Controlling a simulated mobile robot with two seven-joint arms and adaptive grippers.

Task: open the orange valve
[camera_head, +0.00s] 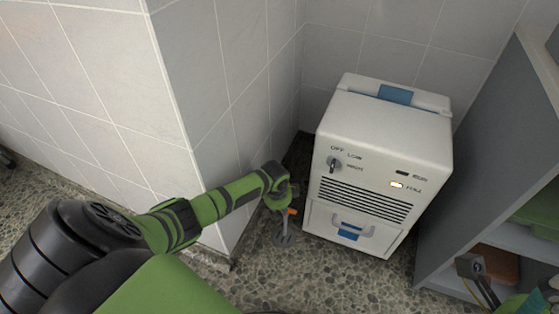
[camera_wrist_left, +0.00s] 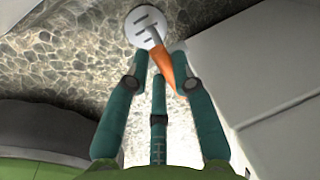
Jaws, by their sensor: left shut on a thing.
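The orange valve handle (camera_head: 291,211) shows in the head view as a small orange piece at my left gripper, low beside the tiled wall corner. In the left wrist view the handle (camera_wrist_left: 172,65) is a tapered orange lever slanting down from a round grey disc (camera_wrist_left: 147,27). My left gripper (camera_head: 283,198) reaches down to it; in the left wrist view its teal fingers (camera_wrist_left: 163,78) are shut on the handle. The gripper partly hides the valve.
A white machine (camera_head: 378,165) with a knob (camera_head: 334,164), a lit light and a vent stands close right of the valve. The tiled wall corner (camera_head: 236,130) is close left. A grey shelf (camera_head: 490,165) stands at right. Pebbled floor (camera_head: 310,285) in front is clear.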

